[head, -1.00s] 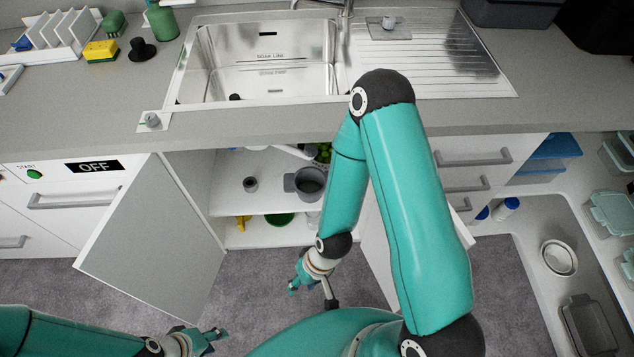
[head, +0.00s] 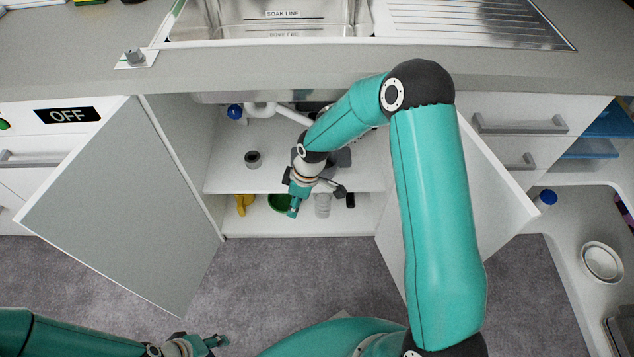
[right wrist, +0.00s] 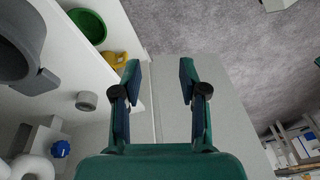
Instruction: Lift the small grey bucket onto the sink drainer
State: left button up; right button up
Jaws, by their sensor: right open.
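The small grey bucket (head: 343,157) stands on the upper shelf of the open cabinet under the sink, mostly hidden behind my right wrist in the head view. In the right wrist view the bucket (right wrist: 22,45) is at the left edge, cut off by the frame. My right gripper (head: 297,203) is at the cabinet opening, in front of the bucket. Its fingers (right wrist: 160,75) are apart with nothing between them. My left gripper (head: 215,342) is low at the front left, far from the bucket; its jaw state is unclear. The ribbed drainer (head: 470,22) is right of the sink.
Open cabinet doors flank the opening, left (head: 120,210) and right (head: 440,190). A small grey ring (head: 253,160) is left of the bucket. Below are a green bowl (head: 279,202) and a yellow item (head: 243,204). White pipes (head: 262,109) and the counter edge are above.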

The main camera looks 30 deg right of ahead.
jog(key=w+d+f+n+h+b, duration=0.2)
jog(key=w+d+n+b, duration=0.1)
jog(key=w+d+b, duration=0.3)
jog(key=n+h+b, duration=0.2)
jog(key=n+b, duration=0.1)
jog(key=b, duration=0.3)
send_near(326, 175)
jog(key=f+b, duration=0.1)
jog(key=f, duration=0.1)
jog(key=w+f, duration=0.1)
jog(key=f, duration=0.1)
jog(key=d+f+b, duration=0.1)
jog(key=f, duration=0.1)
jog(key=shift+w+f+b, duration=0.25)
jog(key=shift+f+b, duration=0.05)
jog(key=f+b, duration=0.1)
jog(key=f, duration=0.1)
jog(key=d+f+b, duration=0.1)
jog(key=f+b, duration=0.1)
jog(key=f, duration=0.1)
jog(key=shift+w+d, duration=0.1)
jog(key=shift+w, duration=0.1)
pick_arm(q)
notch_tip(326, 175, down, 20)
jog(key=shift+f, duration=0.25)
pick_arm(e)
grip_shut()
jog(key=shift+r, duration=0.1)
